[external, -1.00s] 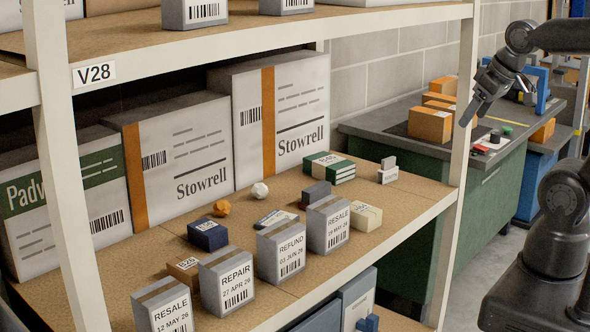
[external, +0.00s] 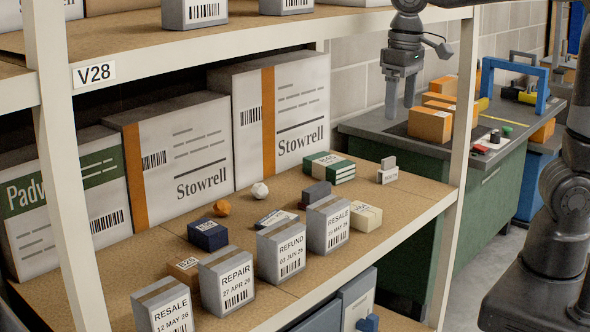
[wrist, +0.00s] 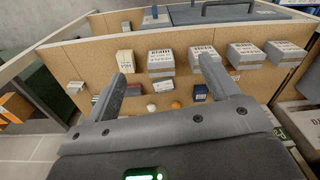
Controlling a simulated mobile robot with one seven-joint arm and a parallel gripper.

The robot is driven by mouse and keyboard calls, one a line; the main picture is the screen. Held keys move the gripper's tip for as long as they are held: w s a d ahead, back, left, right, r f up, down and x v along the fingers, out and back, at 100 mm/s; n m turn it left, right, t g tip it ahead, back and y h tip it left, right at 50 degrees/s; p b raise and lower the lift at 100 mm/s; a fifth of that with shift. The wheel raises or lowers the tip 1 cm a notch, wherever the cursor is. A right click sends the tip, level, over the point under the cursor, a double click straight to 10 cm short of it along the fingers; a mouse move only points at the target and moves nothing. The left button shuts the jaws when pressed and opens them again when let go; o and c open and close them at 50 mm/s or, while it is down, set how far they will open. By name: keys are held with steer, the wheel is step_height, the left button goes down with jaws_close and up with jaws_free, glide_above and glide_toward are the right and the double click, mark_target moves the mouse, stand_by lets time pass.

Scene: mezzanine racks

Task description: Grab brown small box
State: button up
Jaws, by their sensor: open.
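The brown small box (external: 185,268) sits on the middle shelf, low left in the external view. It stands behind the grey REPAIR box (external: 227,279), which hides part of it. In the wrist view a small brownish shape (wrist: 233,76) by the grey boxes may be it, but it is too small to be sure. My gripper (external: 400,104) is open and empty, fingers pointing down, far to the right of the brown box and higher than it. Its two fingers also show in the wrist view (wrist: 164,72), spread apart with the shelf beyond them.
Grey labelled boxes (external: 328,225) line the front edge. A dark blue box (external: 208,235), an orange lump (external: 221,208), a white lump (external: 260,190) and a cream box (external: 366,218) lie nearby. Large Stowrell cartons (external: 285,120) stand behind. A rack post (external: 462,150) and the upper shelf (external: 250,40) bound the space.

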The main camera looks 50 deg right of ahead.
steer(key=s+a+f+n+g+h, duration=0.1)
steer(key=a+f+g+h, duration=0.1)
steer(key=a, duration=1.3)
steer(key=a+f+n+g+h, duration=0.15)
steer(key=a+f, duration=0.25)
steer(key=f, duration=0.5)
steer(key=w+a+f+t+y, duration=0.1)
steer(key=w+a+f, duration=0.2)
steer(key=w, duration=0.4)
steer(key=w+a+f+m+y, duration=0.1)
steer(key=w+a+f, duration=0.3)
steer(key=w, duration=0.3)
steer(key=w+a+f+m+t+y, duration=0.1)
steer(key=w+a+f, duration=0.3)
steer(key=w, duration=0.3)
steer(key=shift+a+f+m+t, duration=0.1)
steer(key=shift+a+m+t, duration=0.15)
steer(key=shift+t, duration=0.1)
steer(key=m, duration=0.1)
glide_toward(192, 266)
steer(key=shift+s+d+f, duration=0.15)
steer(key=shift+d+f, duration=0.1)
steer(key=shift+d, duration=0.1)
step_height(192, 266, down, 10)
steer(key=shift+a+f, duration=0.1)
steer(key=shift+a, duration=0.05)
steer(key=c, duration=1.1)
